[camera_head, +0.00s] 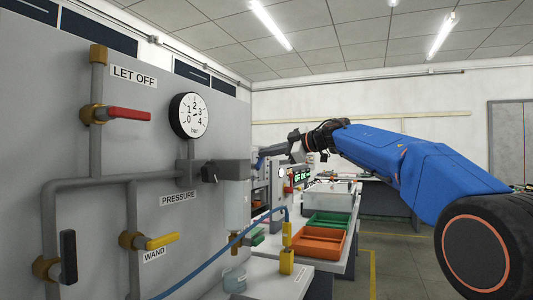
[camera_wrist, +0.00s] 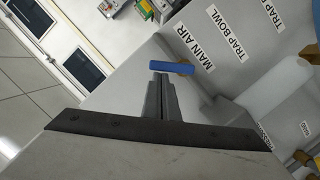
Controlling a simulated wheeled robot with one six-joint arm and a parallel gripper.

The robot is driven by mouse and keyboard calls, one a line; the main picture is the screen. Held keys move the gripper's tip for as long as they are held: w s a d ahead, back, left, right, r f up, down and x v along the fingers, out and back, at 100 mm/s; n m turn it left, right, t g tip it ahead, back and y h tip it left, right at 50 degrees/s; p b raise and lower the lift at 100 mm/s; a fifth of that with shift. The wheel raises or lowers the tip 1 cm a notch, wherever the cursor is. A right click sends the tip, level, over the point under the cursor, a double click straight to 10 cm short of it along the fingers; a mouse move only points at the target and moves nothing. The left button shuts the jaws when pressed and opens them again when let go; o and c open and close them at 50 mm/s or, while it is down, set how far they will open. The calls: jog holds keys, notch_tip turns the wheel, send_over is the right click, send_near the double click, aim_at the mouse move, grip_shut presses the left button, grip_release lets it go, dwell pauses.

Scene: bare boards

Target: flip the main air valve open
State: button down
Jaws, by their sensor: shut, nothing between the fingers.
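The main air valve has a blue lever (camera_wrist: 171,68), seen in the wrist view beside the MAIN AIR label (camera_wrist: 196,48). The lever lies across the picture, with a little brass showing behind it. My gripper (camera_wrist: 161,78) is shut and empty, its fingertips just below the lever's left half in that view. I cannot tell whether they touch it. In the head view my gripper (camera_head: 263,153) is small, at the end of my outstretched blue arm, past the panel's far edge. The valve cannot be made out clearly there.
The near grey panel carries a red LET OFF lever (camera_head: 129,114), a yellow WAND lever (camera_head: 162,240), a black lever (camera_head: 68,256) and a gauge (camera_head: 188,115). A blue hose (camera_head: 222,252) crosses in front. Orange (camera_head: 318,243) and green (camera_head: 328,219) trays stand on a bench. Floor at right is clear.

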jog(key=w+m, duration=0.1)
jog(key=m, duration=0.1)
jog(key=w+f+m+g, duration=0.1)
jog(key=m, duration=0.1)
jog(key=d+f+m+g, duration=0.1)
jog(key=shift+w+m, duration=0.4)
jog(key=shift+w+f, duration=0.1)
jog(key=shift+f, duration=0.1)
dwell(0.5)
jog(key=shift+r, duration=0.1)
